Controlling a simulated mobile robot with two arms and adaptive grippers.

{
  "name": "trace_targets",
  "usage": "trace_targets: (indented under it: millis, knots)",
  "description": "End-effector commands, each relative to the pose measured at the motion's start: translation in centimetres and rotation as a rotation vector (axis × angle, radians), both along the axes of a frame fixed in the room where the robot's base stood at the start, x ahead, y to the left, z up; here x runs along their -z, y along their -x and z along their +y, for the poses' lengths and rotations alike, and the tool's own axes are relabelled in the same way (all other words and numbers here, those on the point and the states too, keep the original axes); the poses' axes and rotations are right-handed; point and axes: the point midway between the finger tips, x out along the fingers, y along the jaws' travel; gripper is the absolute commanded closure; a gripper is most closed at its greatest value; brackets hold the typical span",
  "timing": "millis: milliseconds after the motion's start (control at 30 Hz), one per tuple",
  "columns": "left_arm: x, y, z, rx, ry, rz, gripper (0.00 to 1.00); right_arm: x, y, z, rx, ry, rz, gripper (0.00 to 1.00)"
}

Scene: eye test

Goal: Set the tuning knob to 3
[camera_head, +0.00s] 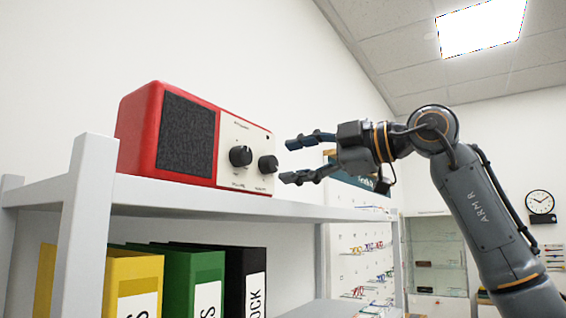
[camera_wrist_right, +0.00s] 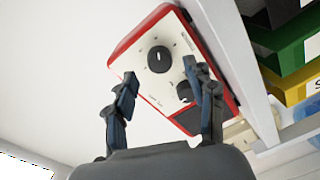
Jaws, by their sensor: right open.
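A red radio (camera_head: 140,130) with a dark speaker and a cream front panel (camera_head: 232,128) stands on a grey shelf. The panel carries two black knobs. The right one, farther from the speaker, I take as the tuning knob (camera_head: 268,164); its small label is unreadable. The other knob (camera_head: 240,156) sits beside it. My right gripper (camera_head: 288,161) is open and empty, just in front of the right knob. In the wrist view, the tuning knob (camera_wrist_right: 160,58) appears between my open fingertips (camera_wrist_right: 160,72). A pale mark shows on it; the scale numbers are unreadable.
The grey shelf (camera_head: 200,198) runs under the radio. Yellow (camera_head: 133,275), green (camera_head: 195,270) and black (camera_head: 245,265) binders stand below it. A dark teal box (camera_head: 350,178) is behind my right gripper. Space above the radio is clear.

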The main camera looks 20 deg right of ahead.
Motion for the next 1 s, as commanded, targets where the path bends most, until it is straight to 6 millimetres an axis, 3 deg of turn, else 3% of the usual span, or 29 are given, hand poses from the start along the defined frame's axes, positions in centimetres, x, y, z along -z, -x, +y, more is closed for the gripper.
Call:
trace_targets:
  millis: [200, 400, 1000]
  knots:
    - [0.0, -0.1, 0.0, 0.001, 0.0, -0.001, 0.6, -0.3, 3.7, -3.3, 0.003, -0.002, -0.002, 0.45]
    - [0.0, -0.1, -0.1, 0.001, 0.0, -0.001, 0.6, -0.4, 5.9, -5.0, 0.001, 0.0, -0.002, 0.45]
    - [0.0, -0.1, -0.1, 0.001, 0.001, -0.001, 0.6, -0.4, 6.6, -5.5, 0.0, -0.001, -0.001, 0.45]
